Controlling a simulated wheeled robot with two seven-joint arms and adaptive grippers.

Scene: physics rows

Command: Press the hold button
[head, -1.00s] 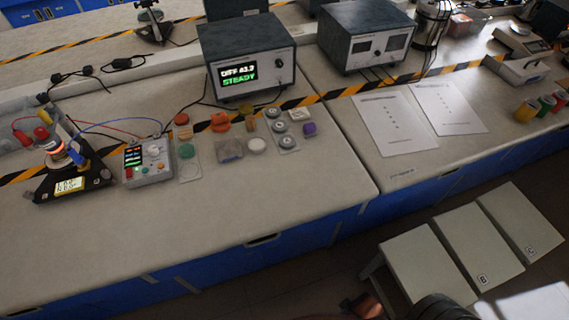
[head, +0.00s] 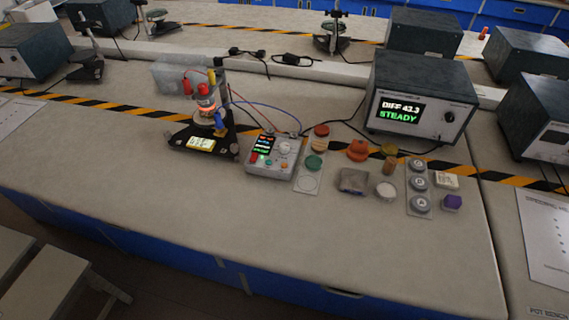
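A small grey control box (head: 272,155) stands on the bench near the middle of the head view. It has a lit screen (head: 264,145), a pale knob (head: 283,148) and a row of small buttons: a red one (head: 254,157), a teal one (head: 269,162) and an orange one (head: 284,165). The button labels are too small to read, so I cannot tell which is the hold button. A dark instrument (head: 420,97) behind it reads "DIFF 43.3" and "STEADY". Neither of my grippers is in view.
A black triangular stand (head: 204,138) with a glowing part and wires sits left of the box. To the right are a strip with a green disc (head: 314,162), a grey block (head: 353,181), a white disc (head: 386,190) and three grey weights. The front bench top is clear.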

